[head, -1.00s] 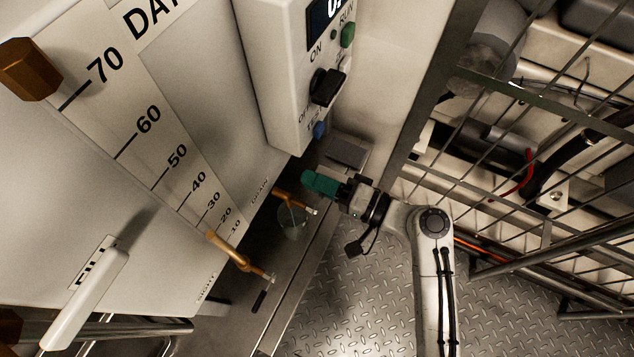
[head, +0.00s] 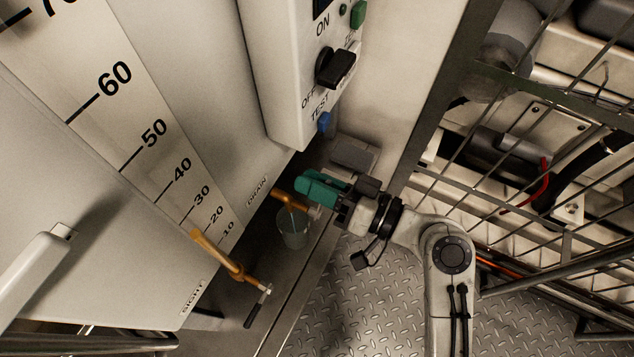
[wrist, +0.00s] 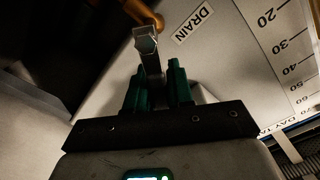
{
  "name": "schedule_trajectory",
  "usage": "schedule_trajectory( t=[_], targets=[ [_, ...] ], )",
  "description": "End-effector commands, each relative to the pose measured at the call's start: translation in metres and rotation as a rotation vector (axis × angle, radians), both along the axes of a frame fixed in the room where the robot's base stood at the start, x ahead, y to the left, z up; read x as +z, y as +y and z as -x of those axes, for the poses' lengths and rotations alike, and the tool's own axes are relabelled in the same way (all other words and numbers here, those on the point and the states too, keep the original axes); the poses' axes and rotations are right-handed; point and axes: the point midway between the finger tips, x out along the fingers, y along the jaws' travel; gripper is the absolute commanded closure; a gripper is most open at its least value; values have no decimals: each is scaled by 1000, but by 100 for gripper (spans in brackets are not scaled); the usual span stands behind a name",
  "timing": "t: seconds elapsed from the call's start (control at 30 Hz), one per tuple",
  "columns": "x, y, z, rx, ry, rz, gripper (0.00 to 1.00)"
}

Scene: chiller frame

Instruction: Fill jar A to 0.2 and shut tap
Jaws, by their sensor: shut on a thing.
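The brass drain tap (head: 290,201) sticks out below the DRAIN label and also shows in the wrist view (wrist: 141,12). My gripper (head: 310,187) has green fingers at this tap. In the wrist view my gripper (wrist: 153,82) is shut on the tap's metal lever (wrist: 148,48), which stands between the fingers. A clear jar (head: 293,232), presumably jar A, stands under the drain tap's spout. A thin pale streak runs down from the tap toward the jar. The liquid level and any marks on the jar are too small to read.
A second brass tap (head: 222,256) with a dark lever stands by the SIGHT label. The scale panel (head: 150,130) is at left. A control box (head: 290,90) with a black knob hangs above. A wire cage (head: 540,150) bounds the right; tread-plate floor (head: 345,300) lies below.

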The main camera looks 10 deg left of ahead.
Motion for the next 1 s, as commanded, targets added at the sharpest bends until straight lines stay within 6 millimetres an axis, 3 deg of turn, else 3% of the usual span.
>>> schedule_trajectory(
  t=[0.53, 0.57, 0.7, 0.8, 1.0],
  targets=[
    [-1, 0, 1, 0, -22, 11, 100],
    [-1, 0, 1, 0, -22, 11, 77],
    [-1, 0, 1, 0, -22, 11, 64],
    [0, 0, 1, 0, -22, 10, 57],
    [0, 0, 1, 0, -23, 10, 57]
  ],
)
